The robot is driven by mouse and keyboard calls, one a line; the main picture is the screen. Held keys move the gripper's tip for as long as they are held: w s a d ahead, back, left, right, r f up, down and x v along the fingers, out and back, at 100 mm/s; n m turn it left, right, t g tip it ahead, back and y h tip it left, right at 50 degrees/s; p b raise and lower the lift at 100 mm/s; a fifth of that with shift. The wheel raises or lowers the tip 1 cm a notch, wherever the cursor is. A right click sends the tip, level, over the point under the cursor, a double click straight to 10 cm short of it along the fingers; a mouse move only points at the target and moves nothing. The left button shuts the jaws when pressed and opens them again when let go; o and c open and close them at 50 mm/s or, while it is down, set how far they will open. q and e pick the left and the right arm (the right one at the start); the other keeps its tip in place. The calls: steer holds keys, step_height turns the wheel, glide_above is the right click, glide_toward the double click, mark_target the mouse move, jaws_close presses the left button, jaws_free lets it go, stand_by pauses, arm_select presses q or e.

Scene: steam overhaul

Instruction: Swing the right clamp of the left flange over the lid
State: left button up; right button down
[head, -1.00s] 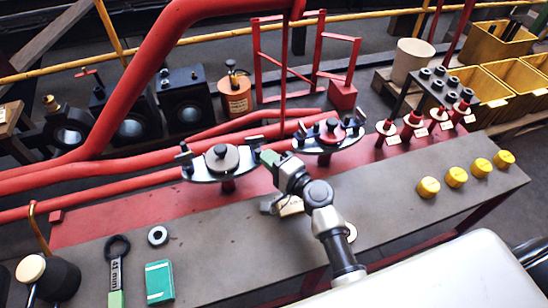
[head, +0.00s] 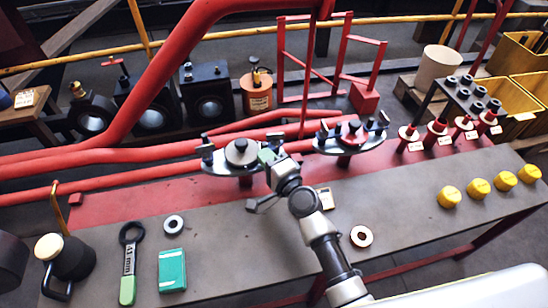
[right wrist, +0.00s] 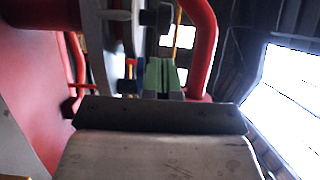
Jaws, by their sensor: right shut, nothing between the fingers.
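The left flange (head: 215,165) stands on a red pipe stub with a grey round lid (head: 241,152) and dark knob on top. Its left clamp (head: 207,148) stands at the left end. Its right clamp (head: 276,141) stands at the right end, outward of the lid and partly behind my gripper. My right gripper (head: 267,157) is shut and empty, its green fingertips at the flange's right side, close to this clamp. In the right wrist view the green fingers (right wrist: 161,76) are together beside a dark bolt-like part; contact cannot be told. My left gripper is out of view.
The right flange (head: 350,146) with a red lid stands close by on the right. A red pipe (head: 190,60) slants overhead. A wrench (head: 129,262), green booklet (head: 172,270), rings and yellow caps (head: 449,196) lie on the bench (head: 400,215). The bench's front middle has free room.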

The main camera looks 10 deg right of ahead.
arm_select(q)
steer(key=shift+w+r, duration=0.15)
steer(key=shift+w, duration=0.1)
arm_select(e)
steer(key=shift+w+a, duration=0.95)
steer(key=shift+a, duration=0.15)
steer(key=shift+w, duration=0.1)
steer(key=shift+a, duration=0.1)
